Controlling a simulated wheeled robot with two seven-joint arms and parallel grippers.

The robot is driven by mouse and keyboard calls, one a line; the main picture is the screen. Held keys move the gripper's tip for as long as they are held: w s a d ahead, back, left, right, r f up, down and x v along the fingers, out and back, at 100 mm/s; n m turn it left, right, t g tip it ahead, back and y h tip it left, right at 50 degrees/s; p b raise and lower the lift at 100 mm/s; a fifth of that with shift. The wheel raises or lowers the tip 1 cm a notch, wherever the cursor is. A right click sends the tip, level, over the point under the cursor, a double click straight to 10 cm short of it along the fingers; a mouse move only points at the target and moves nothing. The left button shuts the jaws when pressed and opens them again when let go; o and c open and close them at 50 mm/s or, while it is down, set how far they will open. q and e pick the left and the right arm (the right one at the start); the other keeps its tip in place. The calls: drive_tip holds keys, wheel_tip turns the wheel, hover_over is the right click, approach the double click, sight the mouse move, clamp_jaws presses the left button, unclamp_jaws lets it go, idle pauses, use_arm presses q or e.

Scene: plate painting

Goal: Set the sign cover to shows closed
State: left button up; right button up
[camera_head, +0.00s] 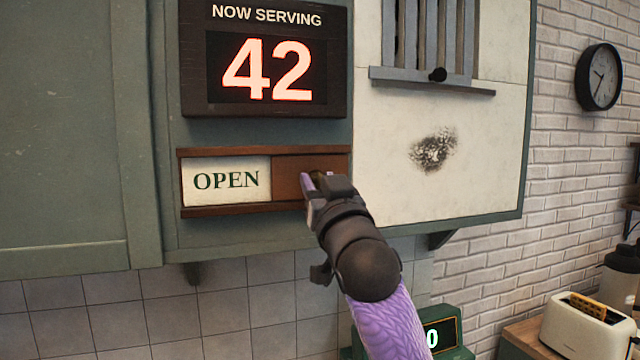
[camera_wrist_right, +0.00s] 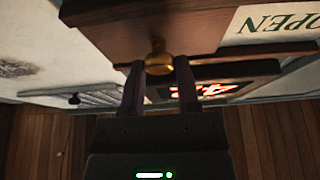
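The sign (camera_head: 226,180) in the head view is a wooden-framed panel showing OPEN at its left. A brown sliding cover (camera_head: 290,177) covers its right half. In the right wrist view, the cover (camera_wrist_right: 200,28) carries a brass knob (camera_wrist_right: 160,62). My right gripper (camera_head: 314,180) is at the cover's right part. In the wrist view, its fingers (camera_wrist_right: 160,68) stand apart on either side of the knob. I cannot tell whether they touch it. The white OPEN panel also shows in the wrist view (camera_wrist_right: 275,22), upside down. My left gripper is not in view.
A NOW SERVING display (camera_head: 265,58) reading 42 hangs above the sign. To the right are a barred window with a ledge (camera_head: 432,82) and a dark-smudged pale panel (camera_head: 470,180). A clock (camera_head: 599,77) and toaster (camera_head: 588,325) are farther right.

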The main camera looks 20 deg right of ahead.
clamp_jaws()
idle(0.9)
